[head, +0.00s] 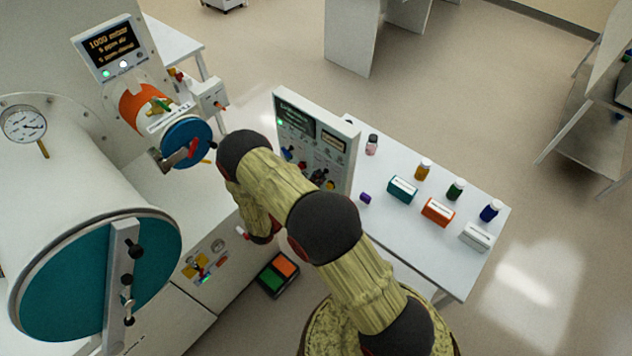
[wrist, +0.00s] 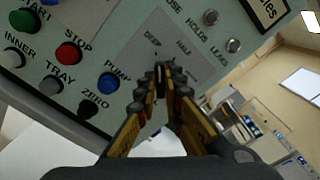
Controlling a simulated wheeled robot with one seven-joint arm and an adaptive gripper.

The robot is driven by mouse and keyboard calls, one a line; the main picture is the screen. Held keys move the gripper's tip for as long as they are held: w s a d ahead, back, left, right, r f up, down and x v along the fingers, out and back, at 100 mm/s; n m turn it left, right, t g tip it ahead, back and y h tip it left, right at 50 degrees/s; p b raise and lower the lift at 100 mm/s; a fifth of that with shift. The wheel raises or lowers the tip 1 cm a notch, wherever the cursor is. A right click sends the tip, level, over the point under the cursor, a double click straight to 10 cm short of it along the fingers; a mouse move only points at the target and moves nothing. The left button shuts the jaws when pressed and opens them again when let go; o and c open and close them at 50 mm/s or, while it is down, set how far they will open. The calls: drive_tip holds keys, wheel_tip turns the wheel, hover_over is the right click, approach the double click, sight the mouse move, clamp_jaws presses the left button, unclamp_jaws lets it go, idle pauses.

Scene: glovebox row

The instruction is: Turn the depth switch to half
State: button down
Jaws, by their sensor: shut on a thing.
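The depth switch (wrist: 161,74) is a small dark knob on a grey plate of the control panel, seen in the wrist view. My gripper (wrist: 161,84) is shut on the switch, one finger on each side. The fingers cover most of the knob, so I cannot tell exactly which label it points at. In the head view the control panel (head: 345,130) stands upright beyond my arm, which hides my gripper there.
Left of the switch are a red STOP button (wrist: 68,53), a blue PUMP button (wrist: 108,83) and a black ZERO button (wrist: 88,108). Round fittings (wrist: 233,46) sit to the right. A white table (head: 400,230) carries bottles and small boxes. The glovebox (head: 80,200) stands left.

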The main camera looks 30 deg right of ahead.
drive_tip(key=m+b, duration=0.2)
drive_tip(key=m, duration=0.1)
drive_tip(key=shift+m+b, duration=0.4)
drive_tip(key=c, duration=1.9)
unclamp_jaws()
drive_tip(key=v, duration=1.2)
